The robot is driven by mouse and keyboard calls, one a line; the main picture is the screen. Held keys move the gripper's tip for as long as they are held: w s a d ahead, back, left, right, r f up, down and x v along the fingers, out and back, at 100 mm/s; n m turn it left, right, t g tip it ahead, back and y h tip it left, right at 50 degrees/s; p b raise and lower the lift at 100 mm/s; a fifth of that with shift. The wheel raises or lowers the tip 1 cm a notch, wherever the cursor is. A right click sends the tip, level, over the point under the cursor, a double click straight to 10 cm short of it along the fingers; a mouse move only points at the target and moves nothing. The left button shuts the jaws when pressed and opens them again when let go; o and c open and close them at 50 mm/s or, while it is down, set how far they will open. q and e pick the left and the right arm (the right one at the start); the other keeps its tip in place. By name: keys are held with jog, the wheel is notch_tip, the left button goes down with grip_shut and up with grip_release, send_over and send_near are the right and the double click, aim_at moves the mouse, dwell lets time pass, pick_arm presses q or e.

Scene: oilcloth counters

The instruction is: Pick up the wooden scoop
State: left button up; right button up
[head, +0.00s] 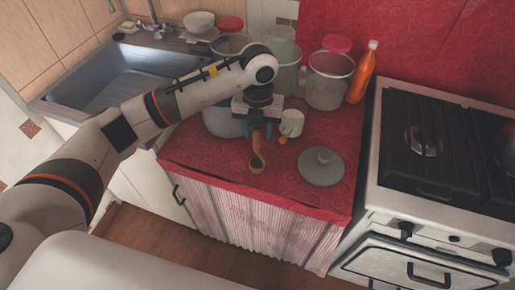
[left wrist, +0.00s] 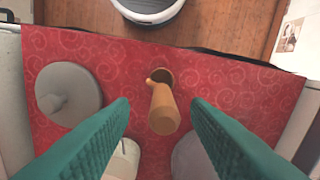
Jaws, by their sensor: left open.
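The wooden scoop (head: 257,162) is on the red oilcloth counter, near its front edge. In the left wrist view the scoop (left wrist: 163,112) has its handle end toward the camera and its dark hollow bowl beyond, toward the counter's edge. My left gripper (head: 258,131) is above the scoop, pointing down. In the left wrist view my left gripper's teal fingers (left wrist: 160,103) are spread, with the scoop's handle showing between them and a gap on each side. Whether the handle is at fingertip depth is hard to tell. My right gripper is not in view.
A grey round lid (head: 321,168) lies to the right of the scoop. A white mug (head: 291,123) and a grey pot (head: 222,121) stand close by the gripper. Clear containers (head: 329,83) and an orange bottle (head: 362,72) stand behind. The stove (head: 440,140) is at right.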

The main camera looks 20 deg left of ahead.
aim_at(257, 139)
pick_arm(q)
jog(key=shift+a+f, duration=0.15)
jog(key=shift+f, duration=1.7)
grip_shut()
jog(key=shift+r, duration=0.1)
